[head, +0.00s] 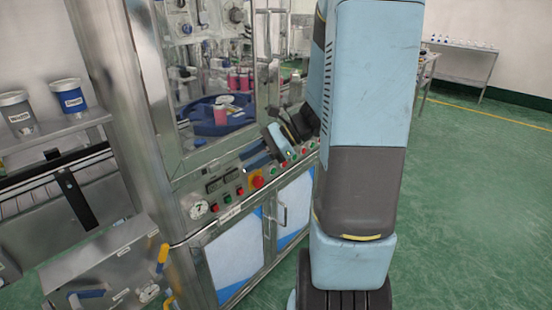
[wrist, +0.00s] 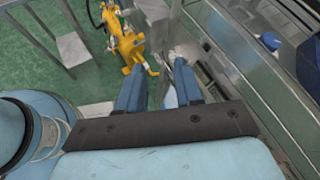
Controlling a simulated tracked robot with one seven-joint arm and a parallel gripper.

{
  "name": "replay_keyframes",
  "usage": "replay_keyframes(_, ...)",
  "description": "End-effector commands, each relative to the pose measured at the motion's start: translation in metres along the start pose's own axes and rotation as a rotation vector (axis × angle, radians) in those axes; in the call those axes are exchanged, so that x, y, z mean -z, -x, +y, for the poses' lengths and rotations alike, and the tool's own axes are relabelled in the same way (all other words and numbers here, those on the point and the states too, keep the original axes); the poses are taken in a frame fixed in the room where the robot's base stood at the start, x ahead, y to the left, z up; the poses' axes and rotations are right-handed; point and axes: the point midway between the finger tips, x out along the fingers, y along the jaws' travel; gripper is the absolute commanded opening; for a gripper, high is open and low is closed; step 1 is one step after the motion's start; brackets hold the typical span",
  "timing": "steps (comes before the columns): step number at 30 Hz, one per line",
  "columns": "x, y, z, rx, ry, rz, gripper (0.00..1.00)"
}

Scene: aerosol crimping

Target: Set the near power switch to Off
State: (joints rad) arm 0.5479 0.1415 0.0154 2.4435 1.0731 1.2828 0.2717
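A red rotary switch on a yellow plate (head: 257,182) sits on the sloped control panel (head: 228,187) of the steel machine in the head view. It looks like the power switch; its setting is too small to read. My gripper (head: 262,148) shows partly beside my arm, above the panel and a little beyond the switch. In the wrist view my gripper (wrist: 159,68) has its two blue fingers apart with nothing between them. I cannot make out the switch in the wrist view.
Small red and green buttons line the panel, with a round gauge (head: 199,210) at its left end. Glass above encloses a blue turntable (head: 214,124). A steel shelf with labelled tubs (head: 70,98) stands left. Yellow equipment (wrist: 128,45) lies beyond the fingers. Green floor is open at right.

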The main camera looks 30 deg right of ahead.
Motion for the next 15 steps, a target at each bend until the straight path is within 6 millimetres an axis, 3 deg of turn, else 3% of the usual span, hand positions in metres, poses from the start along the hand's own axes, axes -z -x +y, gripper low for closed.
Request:
replay_keyframes(9,0.085,0.029,-0.042,0.321,-0.42,-0.24,0.35)
replay_keyframes(15,0.152,0.057,-0.054,0.545,-0.657,-0.386,0.35)
